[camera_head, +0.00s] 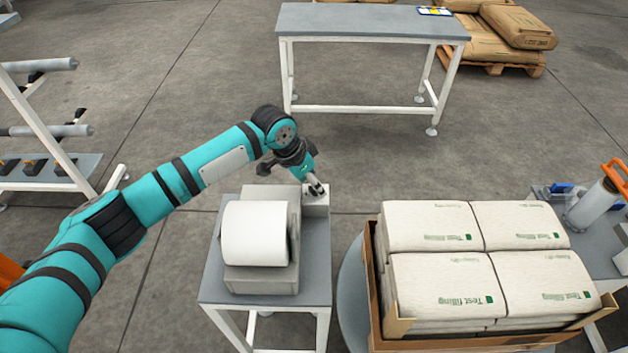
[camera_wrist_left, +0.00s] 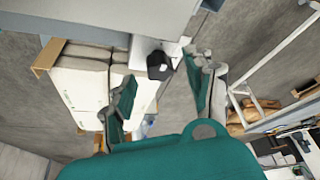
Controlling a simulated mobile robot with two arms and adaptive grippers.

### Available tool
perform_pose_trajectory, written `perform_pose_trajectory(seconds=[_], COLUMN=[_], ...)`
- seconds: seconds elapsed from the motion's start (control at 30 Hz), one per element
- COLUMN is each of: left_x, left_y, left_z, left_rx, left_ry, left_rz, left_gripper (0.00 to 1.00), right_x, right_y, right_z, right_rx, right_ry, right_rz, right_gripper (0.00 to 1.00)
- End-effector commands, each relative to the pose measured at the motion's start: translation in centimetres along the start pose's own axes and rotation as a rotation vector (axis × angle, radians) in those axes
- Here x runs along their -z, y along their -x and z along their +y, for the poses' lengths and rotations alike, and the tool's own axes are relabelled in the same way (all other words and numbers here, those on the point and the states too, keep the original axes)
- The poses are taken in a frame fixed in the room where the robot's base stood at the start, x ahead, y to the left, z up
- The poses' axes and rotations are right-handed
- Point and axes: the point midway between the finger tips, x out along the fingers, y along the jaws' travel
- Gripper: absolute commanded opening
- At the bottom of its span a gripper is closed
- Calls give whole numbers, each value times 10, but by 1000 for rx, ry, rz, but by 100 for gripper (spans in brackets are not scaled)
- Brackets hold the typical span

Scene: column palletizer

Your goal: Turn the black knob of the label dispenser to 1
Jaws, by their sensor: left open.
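The label dispenser is a grey machine (camera_head: 262,278) with a big white roll (camera_head: 254,233) on a small table, and a white box (camera_head: 317,203) stands at its back right corner. In the left wrist view the black knob (camera_wrist_left: 160,65) sits on the white box (camera_wrist_left: 146,47). My left gripper (camera_head: 316,188) is at the white box in the head view. It is open, and in the wrist view its fingers (camera_wrist_left: 160,72) lie on either side of the knob's place in the picture. Contact with the knob cannot be told. The knob is hidden in the head view, and its setting is not readable.
The dispenser's small table (camera_head: 318,272) has little free top. A carton (camera_head: 372,290) of stacked white sacks (camera_head: 445,285) stands close on the right. Open floor lies between.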

Motion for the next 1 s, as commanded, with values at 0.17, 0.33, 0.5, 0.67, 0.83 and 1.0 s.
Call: perform_pose_trajectory(seconds=[0.17, 0.33, 0.5, 0.67, 0.83, 1.0], left_x=[0, 0, 0, 0, 0, 0], left_y=[-13, -16, -15, -15, -15, -15], left_z=[0, 0, 0, 0, 0, 0], left_rx=[1, 1, 1, 1, 1, 0], left_ry=[0, 0, 0, 0, 1, -2], left_rz=[0, 1, 1, 1, 1, 1], left_gripper=[54, 54, 49, 28, 6, 0], right_x=[-1, -4, -8, -8, -8, -8], right_y=[2, 2, 2, 2, 2, 2], right_z=[0, -1, -4, -7, -8, -7], right_rx=[0, 1, 5, 9, 9, 9], right_ry=[0, -1, -3, -4, -4, -4], right_rz=[-2, -8, -14, -14, -14, -14], right_gripper=[41, 41, 41, 41, 41, 41])
